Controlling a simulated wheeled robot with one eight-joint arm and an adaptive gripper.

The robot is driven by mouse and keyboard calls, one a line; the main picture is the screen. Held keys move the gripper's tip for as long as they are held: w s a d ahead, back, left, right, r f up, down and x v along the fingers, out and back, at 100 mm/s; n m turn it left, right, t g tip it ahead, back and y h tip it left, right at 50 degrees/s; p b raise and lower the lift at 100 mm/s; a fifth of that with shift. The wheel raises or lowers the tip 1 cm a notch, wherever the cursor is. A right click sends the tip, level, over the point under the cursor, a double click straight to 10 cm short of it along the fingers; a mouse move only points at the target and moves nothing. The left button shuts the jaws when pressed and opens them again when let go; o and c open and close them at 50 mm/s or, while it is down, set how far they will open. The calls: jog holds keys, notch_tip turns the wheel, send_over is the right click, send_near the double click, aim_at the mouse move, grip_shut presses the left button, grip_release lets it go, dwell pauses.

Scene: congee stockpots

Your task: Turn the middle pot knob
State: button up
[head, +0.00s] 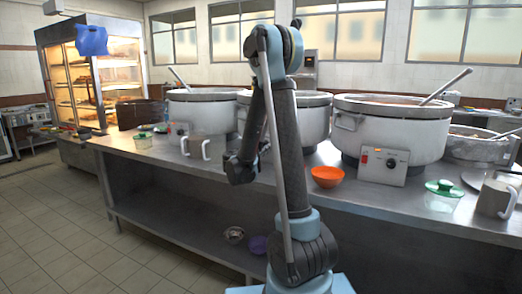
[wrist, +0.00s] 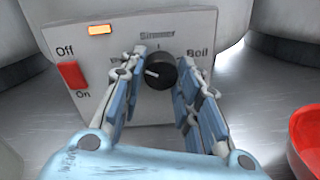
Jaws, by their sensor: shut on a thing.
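The middle pot (head: 311,117) is a large white stockpot on the steel counter, partly hidden behind my arm in the head view. Its control panel (wrist: 128,70) fills the wrist view, with "Off", "On", "Simmer" and "Boil" labels, a lit orange lamp (wrist: 100,30) and a red switch (wrist: 73,75). The black knob (wrist: 160,71) has a white pointer line aimed to the left. My gripper (wrist: 160,78) has its two blue and white fingers on either side of the knob, shut on it. In the head view, my arm hides the knob and panel.
An orange bowl (head: 327,177) stands right of my arm, near the counter's front. The left pot (head: 201,110) and right pot (head: 388,129) flank the middle one. A grey mug (head: 203,146) and a green-lidded jar (head: 443,195) also stand on the counter (head: 240,190).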

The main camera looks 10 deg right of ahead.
jog(key=m, duration=0.6)
jog(key=shift+w+a+r+y, duration=0.1)
jog(key=shift+y, duration=0.2)
jog(key=m, duration=0.5)
jog(key=shift+m, duration=0.3)
jog(key=o, duration=1.1)
jog(key=shift+c, duration=0.2)
jog(key=v, duration=1.2)
jog(key=shift+d, duration=0.2)
